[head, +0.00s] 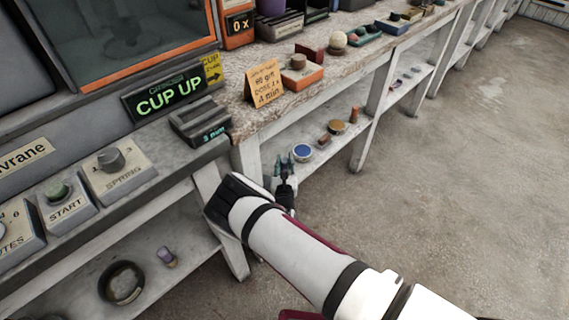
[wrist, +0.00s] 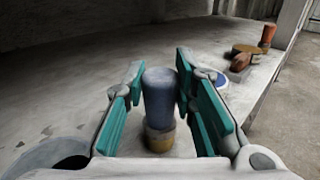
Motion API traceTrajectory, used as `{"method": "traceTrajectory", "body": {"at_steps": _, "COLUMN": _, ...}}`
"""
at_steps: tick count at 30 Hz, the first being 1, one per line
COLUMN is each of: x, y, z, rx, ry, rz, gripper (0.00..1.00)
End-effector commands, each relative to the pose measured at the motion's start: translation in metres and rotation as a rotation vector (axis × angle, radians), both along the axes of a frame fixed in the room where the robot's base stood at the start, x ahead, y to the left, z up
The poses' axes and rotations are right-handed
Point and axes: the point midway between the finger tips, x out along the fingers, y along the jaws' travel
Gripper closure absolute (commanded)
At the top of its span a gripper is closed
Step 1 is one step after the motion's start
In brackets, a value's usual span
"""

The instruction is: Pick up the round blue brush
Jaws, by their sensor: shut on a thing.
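My gripper (wrist: 160,98) has its teal fingers on either side of an upright blue cylinder with a yellowish lower band, which looks like the round blue brush (wrist: 159,94). The fingers are shut on it. In the head view my gripper (head: 289,160) is over the near end of the lower shelf, and its fingers mostly hide what they hold. I cannot tell whether the brush's lower end touches the shelf.
A round blue-and-white thing (head: 302,152) lies on the lower shelf (head: 318,163) just beyond my gripper. Brown and orange pieces (head: 337,127) lie farther along. The bench top (head: 300,103) overhangs the shelf. The floor (head: 440,190) to the right is clear.

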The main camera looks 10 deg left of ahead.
Motion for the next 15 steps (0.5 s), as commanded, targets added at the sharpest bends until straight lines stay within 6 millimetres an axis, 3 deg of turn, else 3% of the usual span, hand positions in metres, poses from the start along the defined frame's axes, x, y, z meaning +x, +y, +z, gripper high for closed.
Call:
{"method": "traceTrajectory", "body": {"at_steps": 8, "x": 0.000, "y": 0.001, "z": 0.035, "rx": 0.000, "ry": -0.002, "rz": 0.002, "gripper": 1.00}}
{"method": "traceTrajectory", "body": {"at_steps": 15, "x": -0.056, "y": -0.006, "z": 0.039, "rx": -0.003, "ry": 0.002, "rz": 0.003, "gripper": 1.00}}
